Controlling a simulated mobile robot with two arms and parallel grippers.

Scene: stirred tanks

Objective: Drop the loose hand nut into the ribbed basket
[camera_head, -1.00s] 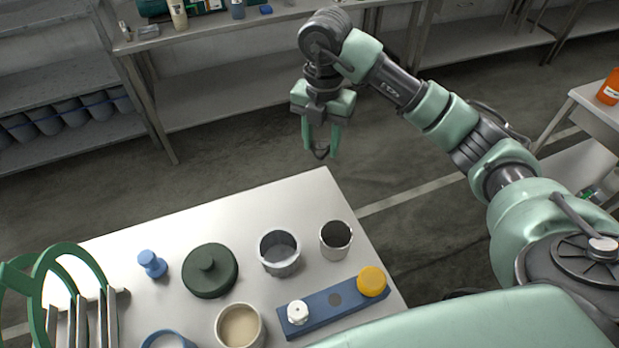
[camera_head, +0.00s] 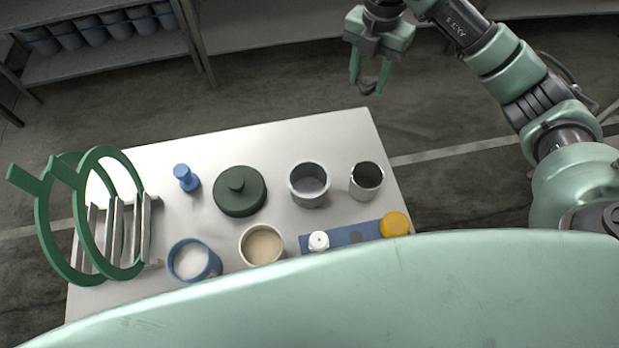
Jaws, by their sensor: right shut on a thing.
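My right gripper (camera_head: 370,88) hangs beyond the far right edge of the white table, above the floor. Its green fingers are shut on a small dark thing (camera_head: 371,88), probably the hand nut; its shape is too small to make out. On the table, a grey open cup (camera_head: 309,198) and a shiny steel cup (camera_head: 366,185) stand side by side at the back right. I cannot make out ribs on any container, so I cannot tell which is the ribbed basket. My left gripper is not in view.
The white table (camera_head: 330,130) also holds a blue knobbed piece (camera_head: 187,178), a dark green lid (camera_head: 240,192), a beige-filled cup (camera_head: 262,245), a blue cup (camera_head: 194,261), a blue strip (camera_head: 340,236) with white and yellow caps, and a rack with green rings (camera_head: 75,215). Its back edge is clear.

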